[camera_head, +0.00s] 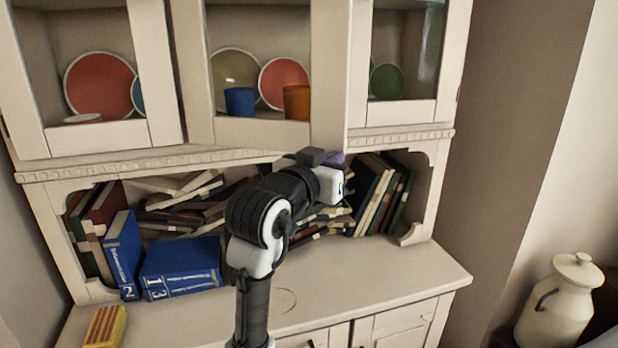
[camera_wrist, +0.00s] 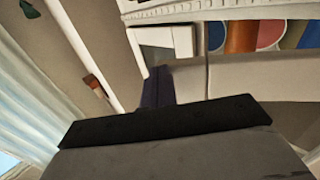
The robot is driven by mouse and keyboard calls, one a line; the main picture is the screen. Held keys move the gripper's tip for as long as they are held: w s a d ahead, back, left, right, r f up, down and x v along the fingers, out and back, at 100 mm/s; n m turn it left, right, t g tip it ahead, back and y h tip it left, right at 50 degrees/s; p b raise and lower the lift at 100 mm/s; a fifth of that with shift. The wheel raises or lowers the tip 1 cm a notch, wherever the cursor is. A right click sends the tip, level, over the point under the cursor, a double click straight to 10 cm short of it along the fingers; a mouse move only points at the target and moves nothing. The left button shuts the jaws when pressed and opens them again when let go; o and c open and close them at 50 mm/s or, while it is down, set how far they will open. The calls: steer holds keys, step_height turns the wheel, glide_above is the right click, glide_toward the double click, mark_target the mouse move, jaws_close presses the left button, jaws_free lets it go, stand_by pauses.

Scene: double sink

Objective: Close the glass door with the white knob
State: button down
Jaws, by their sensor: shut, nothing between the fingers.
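The middle glass door (camera_head: 262,133) of the pale cabinet stands a little ajar, its right edge swung out. Plates and cups show behind its glass. I cannot make out the white knob in either view. My gripper (camera_head: 336,158) is shut and empty at the door's lower right corner, mostly hidden behind my wrist. In the wrist view my dark gripper (camera_wrist: 157,88) is close against a pale door frame (camera_wrist: 188,80); whether they touch I cannot tell.
Glass doors also stand at left (camera_head: 98,137) and right (camera_head: 400,112). Below is an open shelf with books, including blue volumes (camera_head: 182,266), above a counter (camera_head: 385,275). A yellow box (camera_head: 105,326) lies front left. A cream jug (camera_head: 560,305) stands at far right.

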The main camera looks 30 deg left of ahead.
steer(key=w+a+n+g+y+p, duration=0.1)
steer(key=w+a+n+y, duration=0.2)
steer(key=w+y, duration=0.2)
steer(key=w+a+n+g+y+p, duration=0.1)
steer(key=w+a+n+y, duration=0.2)
steer(key=w, duration=0.8)
steer(key=shift+a+r+n+g+y+p, duration=0.35)
steer(key=shift+a+y, duration=0.2)
steer(key=shift+y, duration=0.45)
